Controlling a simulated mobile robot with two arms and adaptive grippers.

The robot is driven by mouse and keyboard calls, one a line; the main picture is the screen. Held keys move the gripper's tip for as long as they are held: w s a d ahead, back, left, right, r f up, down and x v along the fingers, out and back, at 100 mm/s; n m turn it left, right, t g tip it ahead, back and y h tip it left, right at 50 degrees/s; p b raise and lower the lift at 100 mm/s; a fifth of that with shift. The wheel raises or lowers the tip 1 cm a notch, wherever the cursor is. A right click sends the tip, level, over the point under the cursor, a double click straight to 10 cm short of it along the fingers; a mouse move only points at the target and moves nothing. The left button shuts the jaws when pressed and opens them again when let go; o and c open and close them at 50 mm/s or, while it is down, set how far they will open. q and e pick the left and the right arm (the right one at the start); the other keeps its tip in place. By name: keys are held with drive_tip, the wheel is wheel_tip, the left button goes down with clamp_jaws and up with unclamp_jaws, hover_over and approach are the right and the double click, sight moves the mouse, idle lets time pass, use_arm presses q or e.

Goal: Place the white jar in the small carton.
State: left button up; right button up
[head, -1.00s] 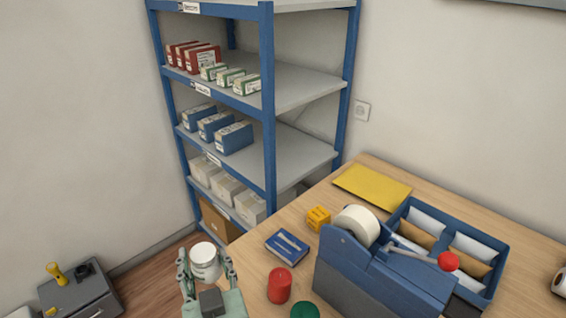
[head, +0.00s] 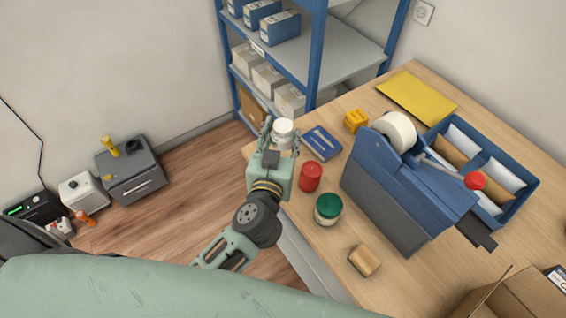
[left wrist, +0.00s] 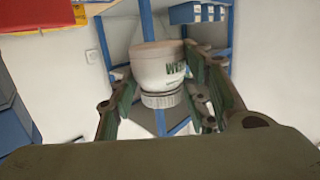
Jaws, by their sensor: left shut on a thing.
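The white jar (head: 283,130) is between the fingers of my left gripper (head: 281,136), which is shut on it near the left edge of the counter. In the left wrist view the jar (left wrist: 158,66) fills the space between the fingers, with dark lettering on its side and its ribbed end lower in the picture. An open cardboard carton (head: 520,296) is cut off at the bottom right corner of the head view; its inside is mostly hidden. My right gripper is not in view.
On the wooden counter stand a red jar (head: 311,177), a green-lidded jar (head: 328,209), a blue booklet (head: 321,143), a small brown block (head: 364,260) and a large blue tape dispenser (head: 385,190). A blue divided tray (head: 525,197) lies behind. Shelving (head: 315,60) stands beyond.

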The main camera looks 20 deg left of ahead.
use_arm(q)
wheel_tip(320, 180, down, 9)
drive_tip(key=b, duration=0.3)
drive_tip(key=shift+r, duration=0.2)
drive_tip(key=shift+f, duration=0.5)
drive_tip(key=shift+f, duration=0.2)
drive_tip(key=o, duration=1.2)
drive_tip(key=shift+o, duration=0.2)
